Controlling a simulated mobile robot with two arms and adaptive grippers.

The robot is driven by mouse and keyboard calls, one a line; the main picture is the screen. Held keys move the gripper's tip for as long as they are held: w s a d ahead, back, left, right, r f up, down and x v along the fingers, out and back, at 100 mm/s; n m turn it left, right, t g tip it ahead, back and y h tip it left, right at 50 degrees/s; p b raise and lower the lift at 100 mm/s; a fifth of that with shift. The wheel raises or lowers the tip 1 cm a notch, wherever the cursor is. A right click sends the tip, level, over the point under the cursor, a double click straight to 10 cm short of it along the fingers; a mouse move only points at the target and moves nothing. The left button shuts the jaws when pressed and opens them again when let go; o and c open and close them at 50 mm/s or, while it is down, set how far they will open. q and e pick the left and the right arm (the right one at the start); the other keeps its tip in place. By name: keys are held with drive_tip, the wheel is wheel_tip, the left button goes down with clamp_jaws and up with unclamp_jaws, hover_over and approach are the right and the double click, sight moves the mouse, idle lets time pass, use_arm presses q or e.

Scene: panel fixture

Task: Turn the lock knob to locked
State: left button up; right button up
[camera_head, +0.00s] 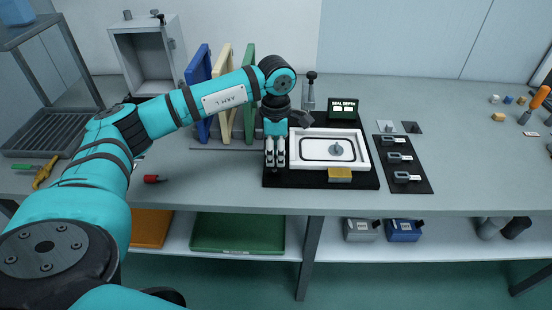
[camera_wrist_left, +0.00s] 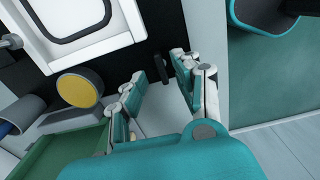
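A white-framed panel fixture (camera_head: 294,151) lies on a black base plate (camera_head: 320,181); its corner also shows in the wrist view (camera_wrist_left: 40,48). A small dark knob, which looks like the lock knob (camera_wrist_left: 187,68), stands on the black plate by the panel's left front corner. My left gripper (camera_head: 275,165) points down beside the panel's left edge, just above that corner. In the wrist view its fingers (camera_wrist_left: 160,69) are apart, with a gap near the knob; I cannot tell whether they touch it. A round grey knob (camera_head: 337,150) sits inside the panel. My right gripper is out of view.
A yellow part (camera_head: 340,176) is at the panel's front edge. A small display (camera_head: 343,108) stands behind it. A dark strip with several grey pieces (camera_head: 404,165) lies to the right. Coloured upright boards (camera_head: 222,95) stand behind my left arm. The table's right middle is clear.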

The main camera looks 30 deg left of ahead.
sight(276, 163)
use_arm(q)
wheel_tip(276, 163, up, 9)
drive_tip(key=shift+r, duration=0.15)
idle(0.5)
